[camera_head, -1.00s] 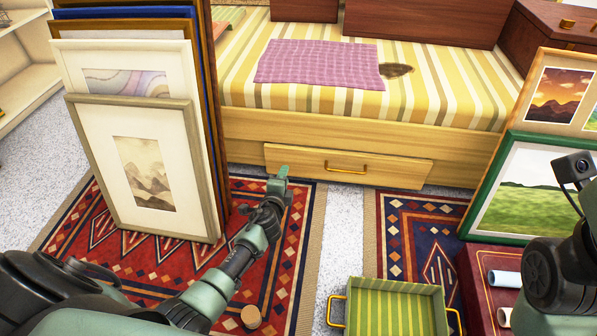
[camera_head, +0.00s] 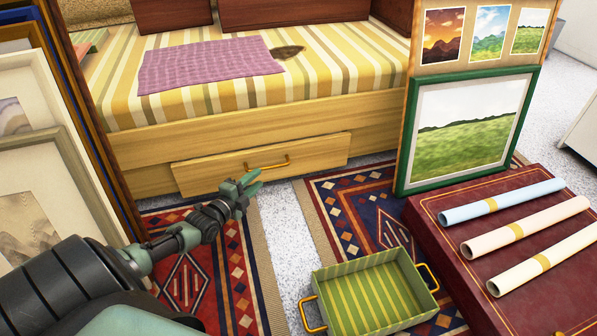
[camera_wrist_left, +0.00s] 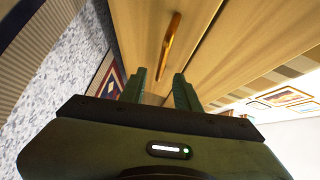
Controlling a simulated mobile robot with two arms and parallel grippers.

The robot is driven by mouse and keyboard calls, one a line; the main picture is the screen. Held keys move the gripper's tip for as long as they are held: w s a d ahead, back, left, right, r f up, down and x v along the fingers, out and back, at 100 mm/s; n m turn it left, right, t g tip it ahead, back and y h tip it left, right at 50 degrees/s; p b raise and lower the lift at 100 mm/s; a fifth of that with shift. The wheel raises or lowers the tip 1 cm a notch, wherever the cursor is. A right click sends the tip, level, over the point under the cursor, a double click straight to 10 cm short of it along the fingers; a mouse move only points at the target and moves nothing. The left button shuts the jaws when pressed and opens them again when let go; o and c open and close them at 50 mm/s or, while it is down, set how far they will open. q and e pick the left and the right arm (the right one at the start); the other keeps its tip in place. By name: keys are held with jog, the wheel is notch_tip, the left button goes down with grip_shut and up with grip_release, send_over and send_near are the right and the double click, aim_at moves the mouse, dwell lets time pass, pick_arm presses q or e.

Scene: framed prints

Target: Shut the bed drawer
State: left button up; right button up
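The bed drawer (camera_head: 215,172) is a light wooden front with a brass handle (camera_head: 267,166), set low in the bed frame (camera_head: 150,145). Its front stands out a little from the frame. My left gripper (camera_head: 249,184) is in front of the drawer, just below and left of the handle in the head view. In the left wrist view, the two green fingers (camera_wrist_left: 160,90) are apart with nothing between them. The handle (camera_wrist_left: 170,45) lies beyond the fingertips, and the drawer front (camera_wrist_left: 140,35) runs behind it. I cannot tell whether a finger touches the wood. My right gripper is out of view.
Framed prints (camera_head: 40,200) lean at the left beside my arm. A green-framed landscape (camera_head: 465,130) stands at the right. A striped tray (camera_head: 370,290) sits on the floor, near a dark red chest (camera_head: 530,240) bearing rolled papers. Patterned rugs cover the floor before the drawer.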

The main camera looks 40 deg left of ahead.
aim_at(269, 167)
pick_arm(q)
jog(key=w+b, duration=0.4)
jog(key=w, duration=0.1)
jog(key=w+a+f+b, duration=0.1)
jog(key=w+b, duration=0.1)
jog(key=w, duration=0.1)
jog(key=shift+b, duration=0.4)
grip_shut()
dwell(1.1)
